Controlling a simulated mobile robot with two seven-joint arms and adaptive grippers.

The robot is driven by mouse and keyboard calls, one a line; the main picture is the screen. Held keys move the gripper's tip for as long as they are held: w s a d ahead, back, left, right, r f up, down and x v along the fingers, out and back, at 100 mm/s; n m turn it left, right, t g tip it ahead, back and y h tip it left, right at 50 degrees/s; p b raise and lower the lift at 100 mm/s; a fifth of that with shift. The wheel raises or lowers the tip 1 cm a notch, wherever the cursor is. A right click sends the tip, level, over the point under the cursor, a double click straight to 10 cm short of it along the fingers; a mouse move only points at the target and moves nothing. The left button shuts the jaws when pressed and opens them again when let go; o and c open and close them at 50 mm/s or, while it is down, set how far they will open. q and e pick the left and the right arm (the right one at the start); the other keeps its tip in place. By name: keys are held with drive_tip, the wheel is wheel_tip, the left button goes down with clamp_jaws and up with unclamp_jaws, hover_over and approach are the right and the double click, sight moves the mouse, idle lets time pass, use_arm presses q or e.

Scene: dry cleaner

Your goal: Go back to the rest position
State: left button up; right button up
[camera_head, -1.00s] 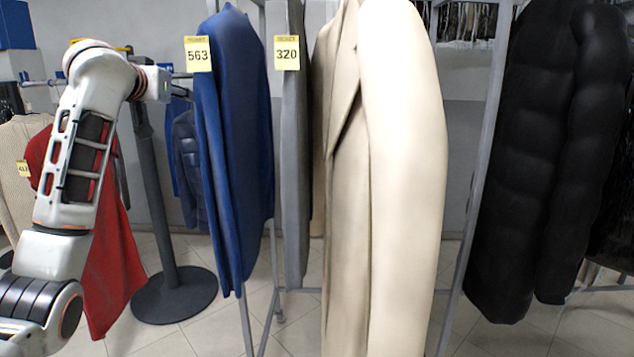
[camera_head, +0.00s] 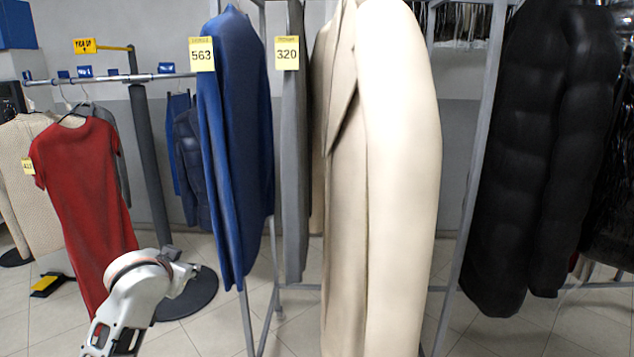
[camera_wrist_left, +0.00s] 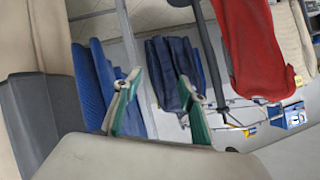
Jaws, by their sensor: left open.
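My left arm comes in at the lower left of the head view. Its gripper end (camera_head: 185,275) is small there, low in front of the round black stand base. In the left wrist view my left gripper (camera_wrist_left: 157,85) has its two green-padded fingers spread apart, with nothing between them. A red dress (camera_head: 85,190) hangs on a hanger from the rail at the left, apart from the gripper; it also shows in the wrist view (camera_wrist_left: 252,45). My right gripper is not in view.
A blue garment tagged 563 (camera_head: 235,150), a grey one tagged 320 (camera_head: 295,170), a cream coat (camera_head: 395,180) and a black puffer coat (camera_head: 540,160) hang close by. A rail (camera_head: 110,79) with a pick up sign (camera_head: 85,46) stands at the left. Tiled floor shows below.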

use_arm(q)
drive_tip(key=s+f+m+g, duration=0.1)
drive_tip(key=s+f+g, duration=0.1)
drive_tip(key=s+f, duration=0.95)
drive_tip(key=s+a+f+m+g+y, duration=0.1)
drive_tip(key=s+f, duration=0.2)
drive_tip(key=s, duration=0.6)
drive_tip(key=s+a+f+m+g+y, duration=0.1)
drive_tip(key=s+a+f, duration=0.15)
drive_tip(key=s, duration=0.65)
drive_tip(key=s+a+f+m+g, duration=0.1)
drive_tip(key=s+f, duration=0.3)
drive_tip(key=s, duration=0.4)
drive_tip(key=w+d+f+n+t+h, duration=0.2)
drive_tip(key=d+f+h, duration=0.5)
drive_tip(key=d+f, duration=0.7)
drive_tip(key=shift+d+n+t, duration=0.6)
drive_tip(key=shift+d+t, duration=0.3)
drive_tip(key=shift+d, duration=0.5)
